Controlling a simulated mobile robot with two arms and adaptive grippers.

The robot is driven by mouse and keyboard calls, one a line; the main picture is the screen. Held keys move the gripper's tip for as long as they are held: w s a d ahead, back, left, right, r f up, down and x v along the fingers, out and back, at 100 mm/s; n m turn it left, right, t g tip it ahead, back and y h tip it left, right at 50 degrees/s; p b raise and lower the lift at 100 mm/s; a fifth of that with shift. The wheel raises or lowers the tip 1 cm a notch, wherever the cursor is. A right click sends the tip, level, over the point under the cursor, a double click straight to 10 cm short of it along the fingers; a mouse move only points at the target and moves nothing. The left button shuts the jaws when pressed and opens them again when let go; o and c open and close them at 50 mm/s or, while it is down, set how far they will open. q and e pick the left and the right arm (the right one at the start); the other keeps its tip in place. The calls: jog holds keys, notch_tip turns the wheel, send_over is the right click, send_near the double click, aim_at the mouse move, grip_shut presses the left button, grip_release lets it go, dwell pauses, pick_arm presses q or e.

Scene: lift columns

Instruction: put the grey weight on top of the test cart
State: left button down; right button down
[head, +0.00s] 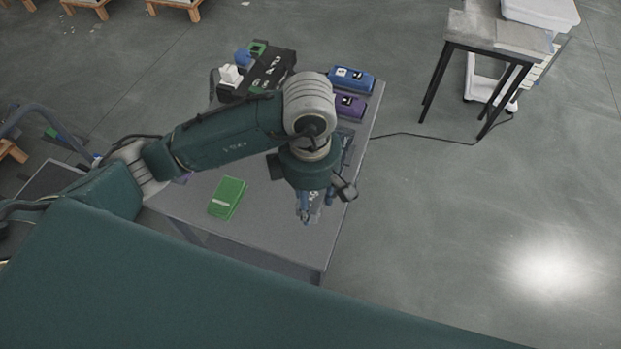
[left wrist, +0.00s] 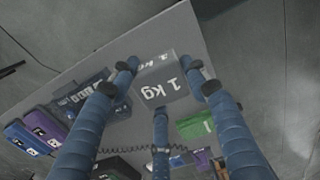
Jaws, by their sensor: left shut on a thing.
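The grey weight, a block marked "1 kg" (left wrist: 160,88), sits between the blue fingers of my left gripper (left wrist: 168,84) in the left wrist view. My left gripper (head: 310,207) is shut on it over the near right part of the table in the head view, where the fingers mostly hide the weight. I cannot tell whether the weight touches the tabletop. A blue-grey device with a coiled cable (left wrist: 88,97) lies beside the weight in the left wrist view. I cannot tell for certain which thing is the test cart. My right gripper is not in view.
The grey table (head: 275,232) also holds a green case (head: 227,197), a blue case (head: 352,79), a purple case (head: 349,106) and a black box (head: 262,75). A side table (head: 495,35) stands at the upper right.

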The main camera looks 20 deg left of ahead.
pick_arm(q)
send_near(312, 229)
jog(key=shift+f+p, duration=0.1)
jog(key=shift+p, duration=0.35)
notch_tip(312, 229, down, 5)
jog(key=shift+w+p, duration=0.1)
jog(key=shift+p, duration=0.45)
jog(key=shift+f, duration=0.35)
jog(key=c, duration=0.9)
grip_release()
jog(key=shift+f, duration=0.1)
